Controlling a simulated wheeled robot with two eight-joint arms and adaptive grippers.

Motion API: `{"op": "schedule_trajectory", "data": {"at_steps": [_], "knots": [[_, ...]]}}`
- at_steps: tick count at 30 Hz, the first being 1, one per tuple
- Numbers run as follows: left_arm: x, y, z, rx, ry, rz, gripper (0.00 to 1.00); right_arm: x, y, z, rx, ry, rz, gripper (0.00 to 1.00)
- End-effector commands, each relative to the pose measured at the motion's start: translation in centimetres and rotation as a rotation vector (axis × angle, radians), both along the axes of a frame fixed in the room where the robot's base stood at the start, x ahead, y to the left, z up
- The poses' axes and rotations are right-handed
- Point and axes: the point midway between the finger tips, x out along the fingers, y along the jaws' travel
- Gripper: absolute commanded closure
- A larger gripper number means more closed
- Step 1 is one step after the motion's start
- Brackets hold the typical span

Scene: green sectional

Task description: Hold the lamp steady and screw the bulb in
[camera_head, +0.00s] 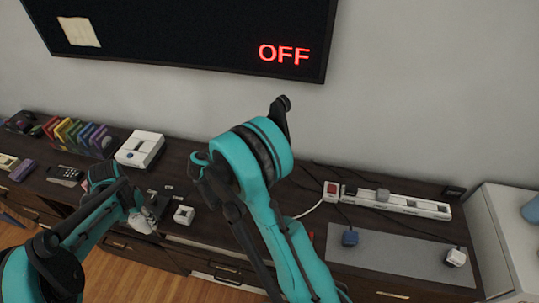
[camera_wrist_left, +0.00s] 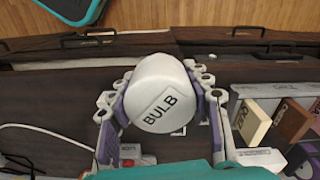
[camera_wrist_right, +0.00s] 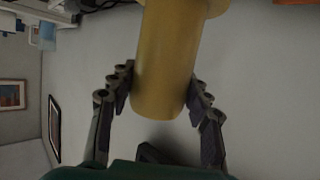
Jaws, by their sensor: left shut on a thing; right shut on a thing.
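A white rounded bulb marked BULB (camera_wrist_left: 160,95) sits between the fingers of my left gripper (camera_wrist_left: 160,80), which is shut on it. In the head view the bulb (camera_head: 143,223) and my left gripper (camera_head: 148,210) are low at the front edge of the dark cabinet. My right gripper (camera_wrist_right: 160,90) is shut on a smooth yellow cylinder (camera_wrist_right: 165,60), which may be the lamp; its upper end runs out of the picture. In the head view my right arm hides this gripper and the cylinder. The bulb and the cylinder are not seen together.
A dark cabinet top (camera_head: 215,225) runs along the wall. It bears a white box (camera_head: 140,148), coloured cases (camera_head: 78,134), a power strip (camera_head: 390,201) and a grey mat (camera_head: 400,254) with plugs. A wall screen (camera_head: 190,35) reads OFF. A white cabinet (camera_head: 510,235) stands right.

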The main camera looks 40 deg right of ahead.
Motion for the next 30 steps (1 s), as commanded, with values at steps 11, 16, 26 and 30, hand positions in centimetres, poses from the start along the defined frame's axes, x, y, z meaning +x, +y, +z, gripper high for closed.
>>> {"op": "schedule_trajectory", "data": {"at_steps": [11,16,26,30], "knots": [[0.0,0.0,0.0,0.0,0.0,0.0,0.79,0.0,0.0,0.1,-0.002,0.0,0.0,1.0],[0.0,0.1,0.0,0.0,0.0,0.002,0.79,0.0,0.0,0.1,-0.001,0.0,0.004,1.0],[-2.2,4.1,0.0,0.0,0.0,0.181,0.79,3.2,3.7,0.8,-0.001,-0.001,0.361,1.0],[-4.0,6.8,0.0,0.0,0.0,0.317,0.79,5.0,7.6,1.5,-0.002,0.0,0.631,1.0]]}}
